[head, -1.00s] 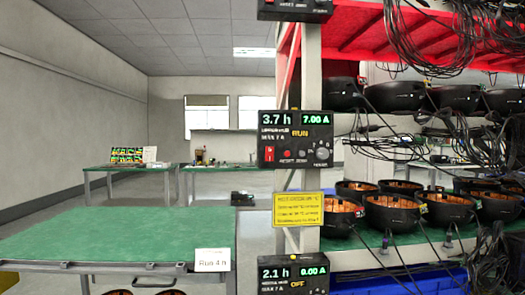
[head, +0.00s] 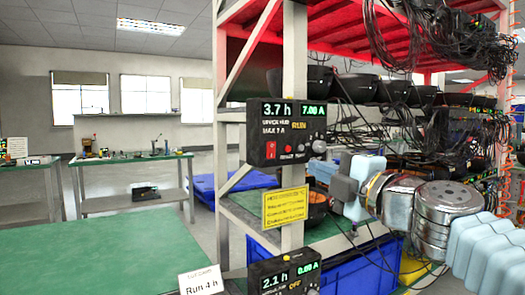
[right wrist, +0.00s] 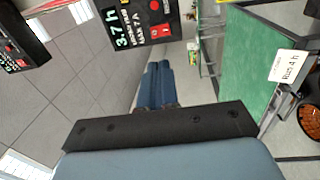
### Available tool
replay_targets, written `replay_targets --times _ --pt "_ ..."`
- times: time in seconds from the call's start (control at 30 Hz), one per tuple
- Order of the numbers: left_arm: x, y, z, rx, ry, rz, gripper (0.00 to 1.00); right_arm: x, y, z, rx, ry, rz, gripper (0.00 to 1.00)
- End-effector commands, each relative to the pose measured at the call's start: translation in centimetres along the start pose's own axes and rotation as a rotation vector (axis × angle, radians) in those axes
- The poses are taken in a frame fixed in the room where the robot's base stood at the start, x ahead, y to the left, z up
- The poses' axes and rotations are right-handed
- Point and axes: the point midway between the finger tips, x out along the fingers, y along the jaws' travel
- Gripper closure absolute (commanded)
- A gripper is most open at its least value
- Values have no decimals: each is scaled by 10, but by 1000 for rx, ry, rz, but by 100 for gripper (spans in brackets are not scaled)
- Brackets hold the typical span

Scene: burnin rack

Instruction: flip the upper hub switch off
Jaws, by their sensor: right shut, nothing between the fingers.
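The upper hub (head: 287,118) is a black box on the rack post in the head view, showing 3.7 h, 7.00 A and RUN. Its red switch (head: 271,149) is at its lower left; it also shows in the right wrist view (right wrist: 160,29). My right gripper (head: 341,189) is shut and empty, below and right of the hub and apart from it. Its blue fingers (right wrist: 156,85) show together in the right wrist view, pointing toward the hub side. My left gripper is not in view.
A lower hub (head: 283,275) shows 2.1 h, 0.00 A and OFF. A yellow label (head: 285,207) is on the post between the hubs. Cables (head: 380,125) hang from the rack behind my right arm. A green table (head: 110,250) with a Run 4 h card (head: 201,281) stands at left.

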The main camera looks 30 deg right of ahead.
Motion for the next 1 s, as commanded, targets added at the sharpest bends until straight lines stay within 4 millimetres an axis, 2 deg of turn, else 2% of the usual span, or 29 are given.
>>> replay_targets --times 0.1,0.33,0.53,0.67,1.0 --pt "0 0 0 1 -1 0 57 -7 9 -1 -32 -10 10 100" --pt "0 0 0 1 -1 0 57 -7 8 -1 -31 -9 9 100" --pt "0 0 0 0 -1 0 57 2 7 -1 -29 -7 6 100" --pt "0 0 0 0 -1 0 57 22 7 -2 -28 -5 6 100" --pt "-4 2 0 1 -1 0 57 95 8 0 -27 -6 6 100"
